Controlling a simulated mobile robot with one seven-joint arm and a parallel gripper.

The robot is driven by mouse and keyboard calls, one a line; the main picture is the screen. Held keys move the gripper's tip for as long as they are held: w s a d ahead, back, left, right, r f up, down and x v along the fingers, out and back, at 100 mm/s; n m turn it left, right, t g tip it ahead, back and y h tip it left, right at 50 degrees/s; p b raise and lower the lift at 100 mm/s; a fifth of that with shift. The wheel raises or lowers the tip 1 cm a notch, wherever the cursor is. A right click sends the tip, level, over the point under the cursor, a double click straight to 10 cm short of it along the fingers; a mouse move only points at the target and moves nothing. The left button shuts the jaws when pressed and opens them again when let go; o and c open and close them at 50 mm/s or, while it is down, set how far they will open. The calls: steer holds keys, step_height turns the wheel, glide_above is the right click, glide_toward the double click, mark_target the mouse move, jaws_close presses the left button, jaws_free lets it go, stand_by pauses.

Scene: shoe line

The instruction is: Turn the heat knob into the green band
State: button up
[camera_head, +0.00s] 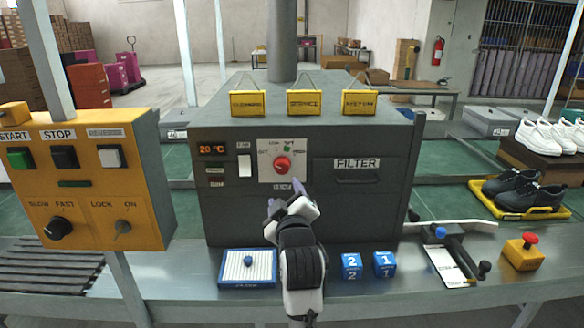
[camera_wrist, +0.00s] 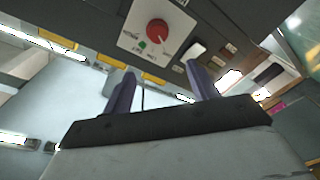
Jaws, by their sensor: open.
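The red heat knob (camera_head: 282,164) sits on a white dial plate (camera_head: 268,175) on the front of the grey machine. A small green band (camera_head: 286,149) shows above the knob, slightly to its right. The wrist view shows the knob (camera_wrist: 157,33) and the green band (camera_wrist: 142,45) beyond the fingers. The knob's exact pointing direction is too small to tell. My gripper (camera_head: 284,203) is in front of the machine, below the knob and apart from it. Its two purple fingers (camera_wrist: 165,90) are spread with nothing between them.
A white rocker switch (camera_head: 245,166) and a display reading 20 °C (camera_head: 211,150) are left of the dial. The FILTER drawer (camera_head: 358,170) is to the right. A blue-framed pad (camera_head: 225,283) and blue numbered cubes (camera_head: 352,266) stand on the bench below.

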mark_target(282, 169)
steer(key=w+p, duration=0.2)
steer(key=w, duration=0.4)
steer(key=w+p, duration=0.2)
steer(key=w, duration=0.4)
steer(key=shift+w+a+f, duration=0.2)
steer(key=shift+w, duration=0.1)
steer(key=shift+w+a+f, duration=0.1)
steer(key=shift+w, duration=0.55)
steer(key=shift+c, duration=0.2)
steer(key=c, duration=1)
